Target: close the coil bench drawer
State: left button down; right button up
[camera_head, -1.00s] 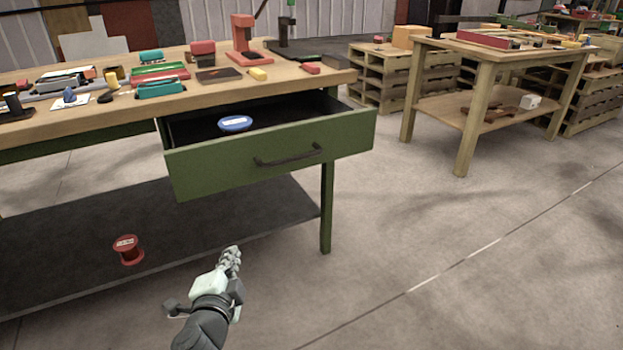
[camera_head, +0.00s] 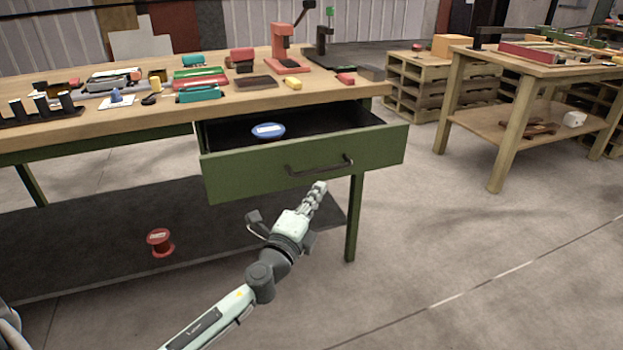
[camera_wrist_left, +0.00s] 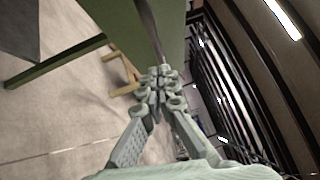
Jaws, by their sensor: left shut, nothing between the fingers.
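The green coil bench drawer (camera_head: 250,177) is pulled open under the wooden bench top, with a dark handle (camera_head: 320,167) on its front. A blue spool (camera_head: 268,131) with a white label lies inside it. My left gripper (camera_head: 318,190) is shut and empty, just below and in front of the handle in the head view. In the left wrist view its closed fingertips (camera_wrist_left: 158,78) point toward the green drawer front (camera_wrist_left: 125,25), and the handle (camera_wrist_left: 150,30) shows just beyond them. I cannot tell whether they touch. My right gripper is not in view.
The bench top (camera_head: 120,119) carries several tools, cases and a red press (camera_head: 284,48). A red spool (camera_head: 160,242) stands on the dark lower shelf (camera_head: 90,235). A wooden table (camera_head: 515,120) and pallets (camera_head: 430,95) stand at the right. The floor in front is clear.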

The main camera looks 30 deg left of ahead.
pick_arm(q)
jog(key=shift+w+a+r, duration=0.15)
jog(key=shift+w+a, duration=0.3)
jog(key=shift+a, duration=0.15)
jog(key=shift+w+a+r, duration=0.1)
jog(key=shift+w+a, duration=0.3)
jog(key=shift+a, duration=0.2)
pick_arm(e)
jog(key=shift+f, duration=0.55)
pick_arm(q)
jog(key=shift+a, duration=0.1)
